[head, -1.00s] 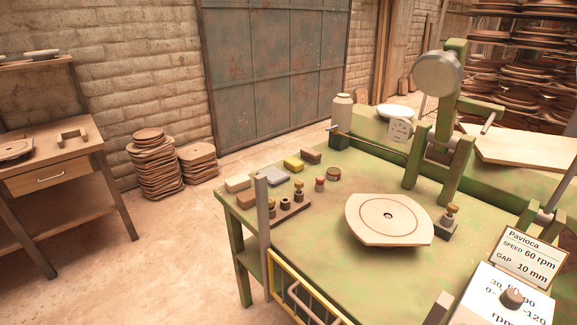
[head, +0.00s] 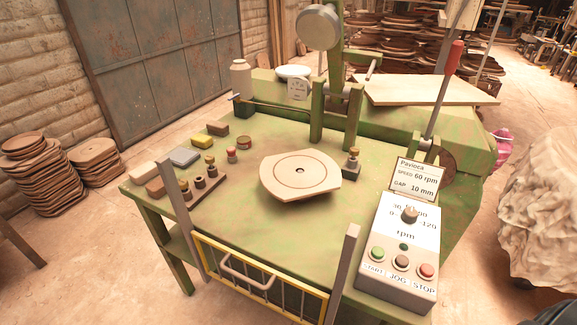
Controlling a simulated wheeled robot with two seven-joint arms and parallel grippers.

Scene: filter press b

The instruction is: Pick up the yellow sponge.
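The yellow sponge (head: 203,142) is a small yellow block lying flat on the green table (head: 230,240), towards its back left. A brown block (head: 218,129) lies just behind it and a grey block (head: 184,156) just in front of it to the left. The sponge is in full view with nothing on top of it. Neither of my grippers shows in the head view.
Knobbed weights (head: 210,165) stand in a brown holder near the sponge. A yellow-framed guard (head: 260,285) and grey posts line the front edge. A control box (head: 400,245) stands at the right.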

